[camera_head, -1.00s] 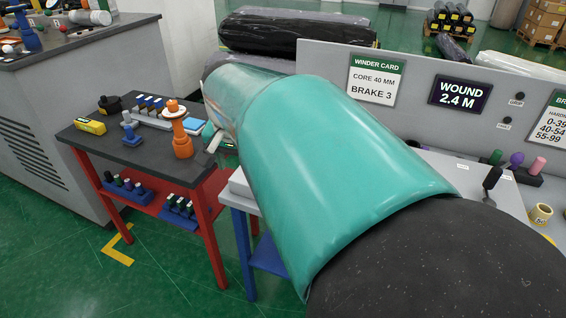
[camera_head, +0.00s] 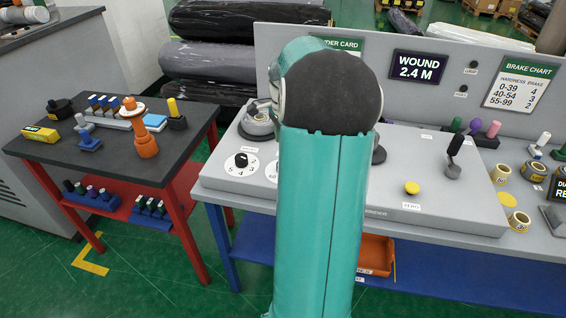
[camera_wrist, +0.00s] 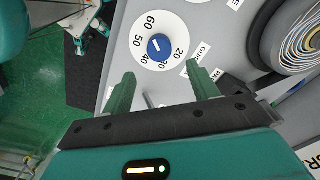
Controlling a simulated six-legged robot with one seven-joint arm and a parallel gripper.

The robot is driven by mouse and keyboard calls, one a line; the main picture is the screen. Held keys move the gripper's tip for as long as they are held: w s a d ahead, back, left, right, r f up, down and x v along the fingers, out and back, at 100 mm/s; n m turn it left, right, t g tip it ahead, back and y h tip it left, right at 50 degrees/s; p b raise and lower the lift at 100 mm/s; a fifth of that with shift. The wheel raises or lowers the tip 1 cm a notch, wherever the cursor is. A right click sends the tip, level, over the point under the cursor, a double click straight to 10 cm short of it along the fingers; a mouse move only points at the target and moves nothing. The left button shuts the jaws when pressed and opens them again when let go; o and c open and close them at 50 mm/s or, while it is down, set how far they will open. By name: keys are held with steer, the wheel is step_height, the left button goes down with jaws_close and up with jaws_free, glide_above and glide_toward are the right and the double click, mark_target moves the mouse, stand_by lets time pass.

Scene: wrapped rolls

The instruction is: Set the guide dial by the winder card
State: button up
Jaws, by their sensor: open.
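The guide dial (camera_wrist: 176,63) is a white disc numbered 20 to 60 with a blue knob (camera_wrist: 160,47), in the wrist view. A label partly reading "GUI" sits beside it. I cannot tell surely which number the knob's pale mark points to. My gripper (camera_wrist: 161,85) is open and empty, its two green fingers apart, just below the dial in the picture and not touching the knob. In the head view my arm hides the gripper and most of the guide dial. The winder card (camera_head: 350,44) shows only part of its heading; my arm covers its figures.
A second dial with a black knob (camera_head: 241,161) is on the grey console (camera_head: 440,190), left of my arm. A black lever (camera_head: 454,152) and a yellow button (camera_head: 411,188) are to the right. A side table (camera_head: 60,150) holds an orange tool (camera_head: 143,135).

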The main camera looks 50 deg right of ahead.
step_height(320, 180, down, 8)
steer(key=shift+f, duration=0.2)
steer(key=shift+c, duration=0.5)
steer(key=c, duration=0.9)
